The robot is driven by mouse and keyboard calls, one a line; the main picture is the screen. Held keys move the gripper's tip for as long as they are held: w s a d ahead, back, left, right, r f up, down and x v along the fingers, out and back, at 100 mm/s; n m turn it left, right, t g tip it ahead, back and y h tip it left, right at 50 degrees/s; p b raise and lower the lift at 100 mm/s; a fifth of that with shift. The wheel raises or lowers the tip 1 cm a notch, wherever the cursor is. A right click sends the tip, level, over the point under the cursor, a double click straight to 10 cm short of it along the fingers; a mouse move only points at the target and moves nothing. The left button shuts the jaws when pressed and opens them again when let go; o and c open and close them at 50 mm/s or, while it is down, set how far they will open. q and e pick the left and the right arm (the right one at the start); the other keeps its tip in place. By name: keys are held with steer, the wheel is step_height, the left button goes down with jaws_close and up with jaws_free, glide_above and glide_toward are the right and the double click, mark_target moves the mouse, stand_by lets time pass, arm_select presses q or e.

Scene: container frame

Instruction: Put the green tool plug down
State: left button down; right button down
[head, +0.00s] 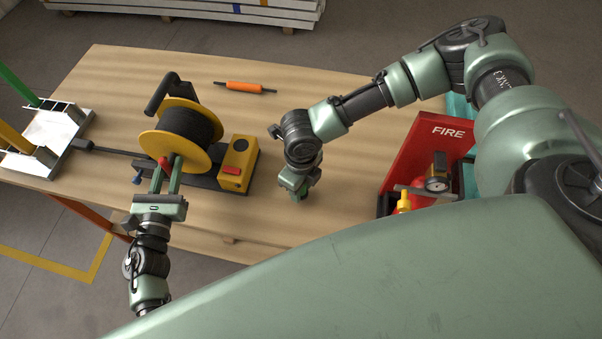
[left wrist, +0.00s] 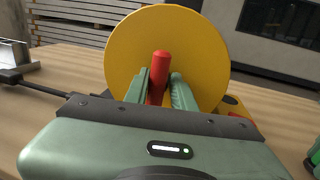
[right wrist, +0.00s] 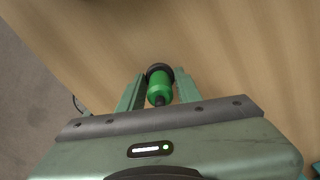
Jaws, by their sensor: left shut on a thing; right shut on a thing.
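The green tool plug (right wrist: 160,88) is between the fingers of my right gripper (right wrist: 158,92) in the right wrist view, with its dark collar at the far end. My right gripper (head: 298,194) is shut on it, low over the wooden table (head: 330,210). I cannot tell whether the plug touches the table. My left gripper (head: 167,172) is shut on a red handle (left wrist: 158,78) at the face of the yellow cable reel (left wrist: 185,45). The reel (head: 160,148) with black cable stands on a dark base on the table.
An orange-handled tool (head: 244,87) lies at the back of the table. A red FIRE box (head: 412,158) with a gauge and bottle stands at the right. A yellow block with a red switch (head: 237,162) sits beside the reel. A metal bracket (head: 45,140) is at the left. The table's middle is mostly clear.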

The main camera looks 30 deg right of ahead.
arm_select(q)
steer(key=shift+a, duration=0.1)
arm_select(e)
steer(key=shift+f, duration=0.2)
steer(key=shift+f, duration=0.4)
steer(key=c, duration=1)
jaws_free()
steer(key=shift+o, duration=0.2)
steer(key=shift+r, duration=0.1)
step_height(320, 180, up, 13)
steer(key=shift+r, duration=0.1)
